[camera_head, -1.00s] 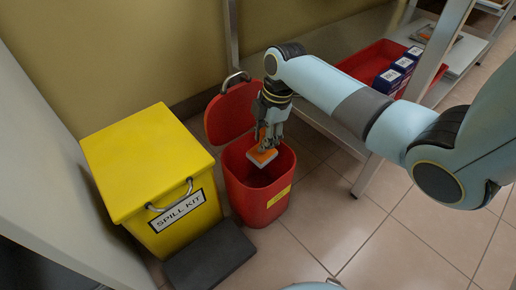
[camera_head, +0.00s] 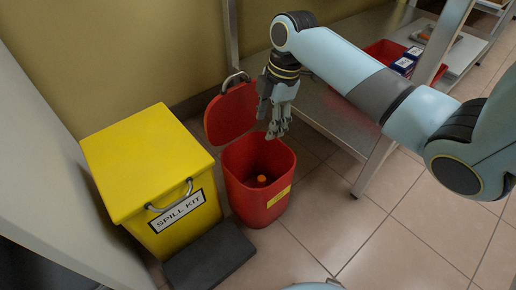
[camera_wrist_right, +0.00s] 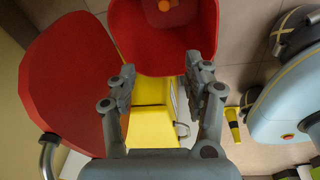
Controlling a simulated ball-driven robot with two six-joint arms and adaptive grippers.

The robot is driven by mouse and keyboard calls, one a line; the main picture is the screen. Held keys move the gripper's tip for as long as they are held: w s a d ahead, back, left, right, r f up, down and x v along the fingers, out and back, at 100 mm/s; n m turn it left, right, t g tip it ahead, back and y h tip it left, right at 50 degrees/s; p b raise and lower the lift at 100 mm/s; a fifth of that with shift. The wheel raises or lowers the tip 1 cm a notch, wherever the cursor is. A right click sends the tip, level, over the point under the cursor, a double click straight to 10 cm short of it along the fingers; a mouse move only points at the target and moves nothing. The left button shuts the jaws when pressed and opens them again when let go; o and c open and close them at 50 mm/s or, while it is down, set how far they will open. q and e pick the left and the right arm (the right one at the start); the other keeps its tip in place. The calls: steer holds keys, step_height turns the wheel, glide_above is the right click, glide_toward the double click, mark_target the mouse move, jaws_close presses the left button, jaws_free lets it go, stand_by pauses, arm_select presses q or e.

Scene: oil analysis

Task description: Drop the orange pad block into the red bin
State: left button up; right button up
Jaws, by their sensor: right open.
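The red bin (camera_head: 243,203) stands on the floor with its lid (camera_head: 230,112) tipped up behind it. The orange pad block (camera_head: 261,179) lies inside the bin, low down; only a small orange part shows clearly. In the right wrist view, an orange part of the block (camera_wrist_right: 164,5) shows inside the bin (camera_wrist_right: 165,50) at the top edge. My right gripper (camera_head: 276,134) is open and empty, above the bin's back rim, clear of the block. In the right wrist view its fingers (camera_wrist_right: 160,85) are spread apart. My left gripper is in no view.
A yellow spill kit box (camera_head: 145,160) stands left of the bin, with a dark pedal or step (camera_head: 210,256) in front. Tiled floor (camera_head: 330,225) is clear in front.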

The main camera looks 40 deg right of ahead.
steer(key=r, duration=0.4)
steer(key=d+r, duration=0.1)
steer(key=r, duration=0.1)
steer(key=shift+s, duration=0.3)
